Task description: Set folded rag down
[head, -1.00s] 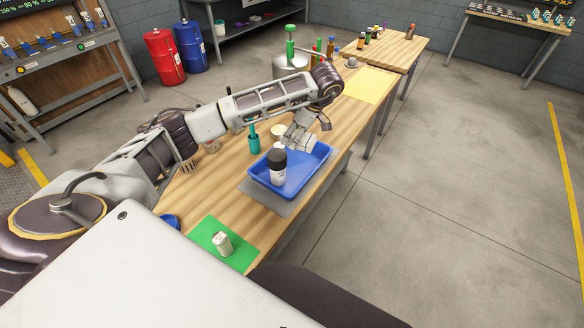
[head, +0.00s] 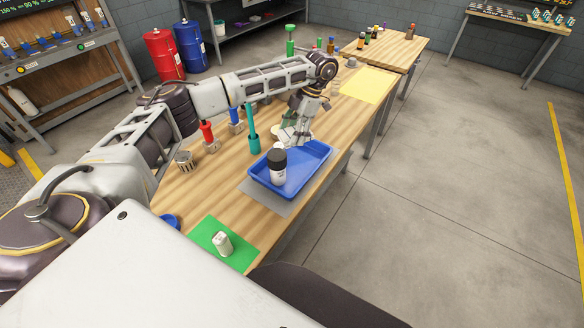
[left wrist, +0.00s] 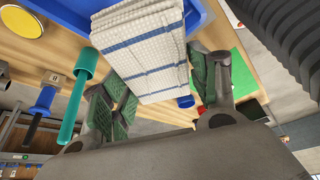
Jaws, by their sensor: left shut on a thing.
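The folded rag (left wrist: 145,50), white with blue stripes, is between the green-padded fingers of my left gripper (left wrist: 165,92) in the left wrist view. My left gripper (head: 292,136) is shut on it and points down at the back edge of the blue tray (head: 318,153) in the head view. There the rag is hard to make out against the pale fingers. Parts of the blue tray show behind the rag in the left wrist view (left wrist: 70,10). I cannot tell whether the rag touches the tray. My right gripper is not in view.
A white bottle with a dark cap (head: 278,166) stands in the tray's left part. A teal holder (head: 254,143) stands left of the tray. A yellow sheet (head: 368,84) lies beyond, and a green mat (head: 215,250) with a small white item (head: 222,243) lies in front.

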